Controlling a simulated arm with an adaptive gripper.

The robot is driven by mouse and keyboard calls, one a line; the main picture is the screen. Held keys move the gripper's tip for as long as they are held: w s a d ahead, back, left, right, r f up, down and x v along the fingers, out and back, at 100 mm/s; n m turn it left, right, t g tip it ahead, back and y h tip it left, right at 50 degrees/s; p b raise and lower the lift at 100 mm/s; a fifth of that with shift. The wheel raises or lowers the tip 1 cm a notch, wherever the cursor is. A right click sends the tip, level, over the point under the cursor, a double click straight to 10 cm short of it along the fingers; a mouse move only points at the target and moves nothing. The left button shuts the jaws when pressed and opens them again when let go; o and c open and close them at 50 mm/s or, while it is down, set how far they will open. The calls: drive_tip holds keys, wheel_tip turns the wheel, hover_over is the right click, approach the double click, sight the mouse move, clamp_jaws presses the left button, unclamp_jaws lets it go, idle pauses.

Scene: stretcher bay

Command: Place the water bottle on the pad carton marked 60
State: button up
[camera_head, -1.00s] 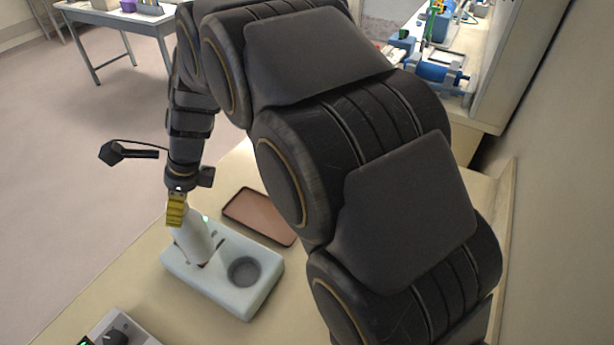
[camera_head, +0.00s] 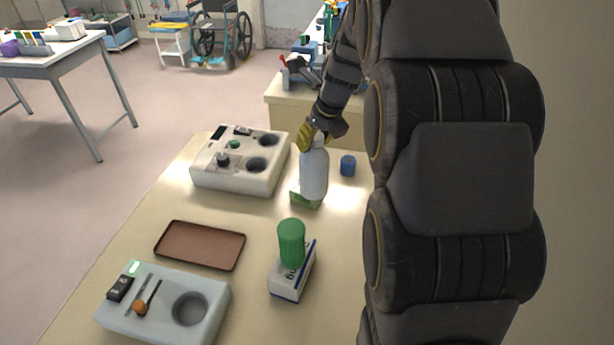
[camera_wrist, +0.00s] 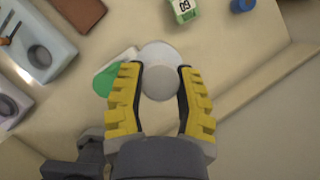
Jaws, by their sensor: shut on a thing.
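The water bottle (camera_head: 314,177) is white and hangs nearly upright from my gripper (camera_head: 307,137). My yellow fingers are shut on its top. The wrist view looks down on the bottle (camera_wrist: 160,82) between the fingers. A small green-and-white pad carton (camera_head: 304,199) lies behind the bottle in the head view, partly hidden by it. In the wrist view this carton (camera_wrist: 183,10) shows the mark 60, cut by the top edge, and stands apart from the bottle. Whether the bottle is clear of the table is hard to tell.
A green cylinder (camera_head: 291,242) stands on a white-and-blue box (camera_head: 286,284) nearer me. A blue cylinder (camera_head: 347,166) is right of the bottle. A white console (camera_head: 215,180), a brown tray (camera_head: 200,246) and a pale blue holder (camera_head: 209,325) are on the left. Table between them is bare.

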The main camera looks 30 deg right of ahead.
drive_tip(key=w+d+f, duration=0.6)
drive_tip(key=w+f, duration=0.6)
drive_tip(key=shift+f, duration=0.5)
drive_tip(key=o, duration=1)
